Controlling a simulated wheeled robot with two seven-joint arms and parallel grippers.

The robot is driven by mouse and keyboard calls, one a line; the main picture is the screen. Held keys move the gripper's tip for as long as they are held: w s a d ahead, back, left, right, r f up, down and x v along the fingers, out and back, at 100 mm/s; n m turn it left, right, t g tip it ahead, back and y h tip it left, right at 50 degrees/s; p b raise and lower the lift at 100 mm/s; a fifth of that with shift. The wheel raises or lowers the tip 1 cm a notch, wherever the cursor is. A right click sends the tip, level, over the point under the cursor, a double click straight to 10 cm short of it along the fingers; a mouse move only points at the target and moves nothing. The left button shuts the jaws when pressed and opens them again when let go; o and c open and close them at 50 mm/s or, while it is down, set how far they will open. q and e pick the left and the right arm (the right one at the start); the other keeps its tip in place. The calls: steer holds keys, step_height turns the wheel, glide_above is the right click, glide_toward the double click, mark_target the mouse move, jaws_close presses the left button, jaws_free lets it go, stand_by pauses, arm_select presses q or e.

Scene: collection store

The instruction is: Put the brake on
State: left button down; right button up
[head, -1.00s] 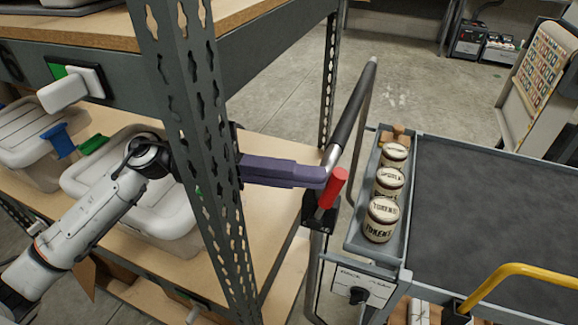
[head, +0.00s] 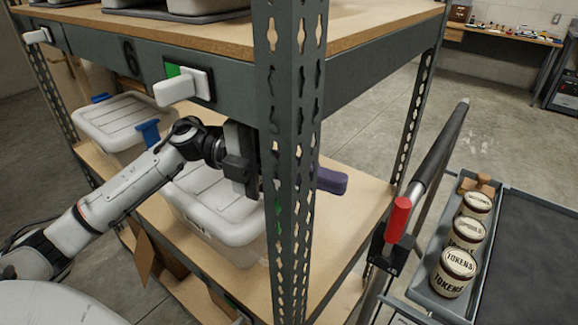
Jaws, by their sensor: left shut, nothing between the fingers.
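The brake looks to be the red-handled lever (head: 398,219) on a small black bracket (head: 388,257), fixed to the cart's push-bar post. The lever stands roughly upright, leaning slightly. The cart (head: 452,312) is at the lower right, with its black push handle (head: 441,145) rising above the lever. My left gripper (head: 332,181) reaches behind the shelf's front upright. Its purple fingers stick out to the right of that upright, shut and empty, left of the red lever and apart from it. The upright hides part of the fingers. My right gripper is not in view.
The perforated shelf upright (head: 291,150) stands between my left arm and the cart. White lidded bins (head: 205,205) sit on the lower shelf (head: 345,220). Several token tins (head: 453,272) stand in the cart's end tray. A workbench (head: 505,35) is at the back right.

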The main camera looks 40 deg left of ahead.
arm_select(q)
steer(key=a, duration=0.1)
steer(key=a+r, duration=0.1)
steer(key=a, duration=0.3)
steer(key=shift+s+r+b, duration=0.15)
steer(key=shift+s+b, duration=0.2)
steer(key=shift+s, duration=0.05)
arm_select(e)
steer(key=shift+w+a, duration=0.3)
